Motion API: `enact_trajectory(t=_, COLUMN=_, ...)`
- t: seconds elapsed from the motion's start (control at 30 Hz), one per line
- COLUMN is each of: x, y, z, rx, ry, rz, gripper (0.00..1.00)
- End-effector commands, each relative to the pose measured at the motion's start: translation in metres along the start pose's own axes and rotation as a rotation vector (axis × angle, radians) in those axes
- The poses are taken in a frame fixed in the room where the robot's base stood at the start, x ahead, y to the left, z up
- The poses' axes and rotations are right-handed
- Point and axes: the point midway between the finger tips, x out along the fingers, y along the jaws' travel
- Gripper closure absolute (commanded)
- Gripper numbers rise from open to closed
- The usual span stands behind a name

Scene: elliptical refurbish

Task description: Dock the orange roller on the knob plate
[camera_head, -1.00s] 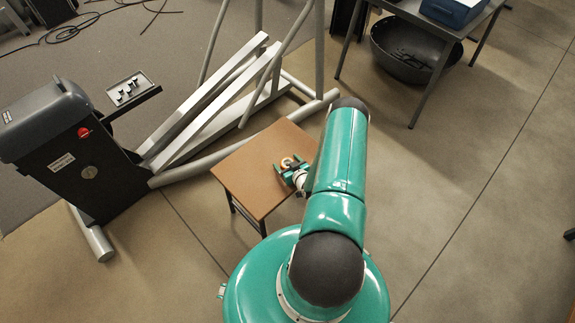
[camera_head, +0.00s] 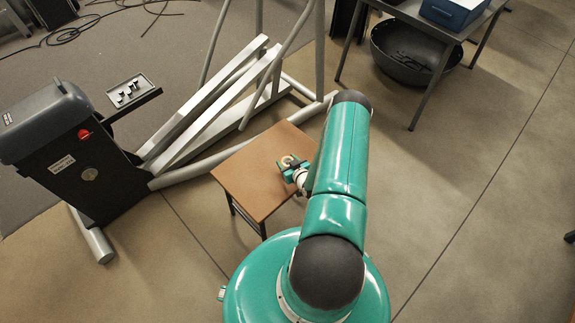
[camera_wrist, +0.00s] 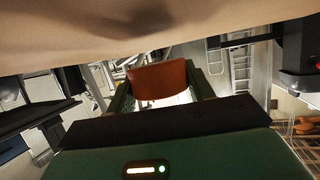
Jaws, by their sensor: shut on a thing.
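My gripper (camera_head: 287,162) is over the brown table, at its right part. In the wrist view the orange roller (camera_wrist: 158,80) sits between the two fingers (camera_wrist: 160,88), and they are shut on it. In the head view the roller shows only as a small pale, round shape (camera_head: 286,160) at the gripper. The dark machine housing (camera_head: 60,160) at the left has a red knob (camera_head: 83,133) on its side panel; I cannot tell whether this panel is the knob plate. The gripper is well to the right of it.
The brown table (camera_head: 245,180) stands between my base and the machine's grey rails (camera_head: 205,105). A small tray (camera_head: 130,90) with several dark pieces is beside the housing. A dark bowl (camera_head: 405,65) sits under a table at the upper right.

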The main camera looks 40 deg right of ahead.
Motion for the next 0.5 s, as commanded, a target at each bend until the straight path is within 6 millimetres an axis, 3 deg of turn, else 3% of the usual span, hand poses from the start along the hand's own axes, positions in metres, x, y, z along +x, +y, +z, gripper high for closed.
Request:
enact_trajectory(t=0.3, x=-0.072, y=-0.026, z=-0.044, rx=0.000, ry=-0.002, rz=-0.001, gripper=0.74)
enact_trajectory(t=0.5, x=-0.121, y=-0.050, z=-0.045, rx=0.002, ry=-0.003, rz=-0.001, gripper=0.74)
